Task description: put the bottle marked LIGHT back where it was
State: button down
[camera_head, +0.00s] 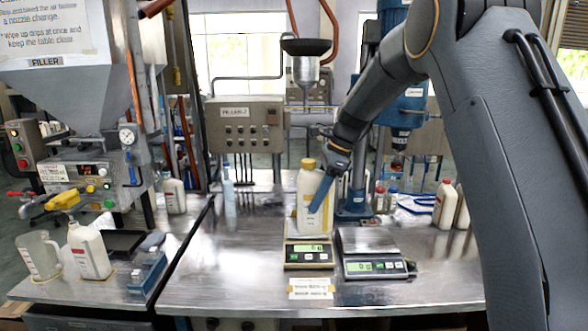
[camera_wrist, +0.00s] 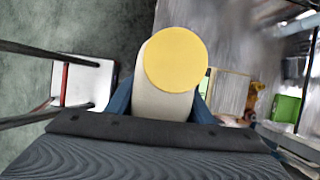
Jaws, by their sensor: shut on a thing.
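A white bottle with a yellow cap (camera_head: 307,197) stands upright at the left scale (camera_head: 309,254). Its label is too small to read, so I cannot tell if it is the one marked LIGHT. My gripper (camera_head: 322,193) is shut on this bottle from the right, with a blue finger across its side. In the wrist view the yellow cap (camera_wrist: 176,60) and pale body fill the middle between the fingers. The bottle's base is at the scale's plate; whether it bears on it I cannot tell. The left scale's display is lit, its digits hard to read.
A second scale (camera_head: 374,268) stands empty to the right. White bottles (camera_head: 444,206) stand at the table's right. A jug (camera_head: 40,256), a white bottle (camera_head: 89,251) and a blue rack (camera_head: 147,271) stand at the left. The front table is clear beside a paper label (camera_head: 311,289).

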jog(key=s+d+f+n+g+h, duration=0.1)
jog(key=s+d+f+n+h, duration=0.1)
jog(key=s+d+f+n, duration=0.6)
jog(key=s+d+f+n+g+h, duration=0.15)
jog(key=s+f+n, duration=0.25)
jog(key=f, duration=0.7)
jog(key=s+d+f+n+g+h, duration=0.15)
jog(key=s+d+f+n, duration=0.25)
jog(key=s+f+n, duration=0.45)
jog(key=w+f+m+b, duration=0.3)
jog(key=w+f+b, duration=0.1)
jog(key=f+b, duration=0.6)
jog(key=shift+w+f, duration=0.3)
jog(key=shift+f, duration=0.25)
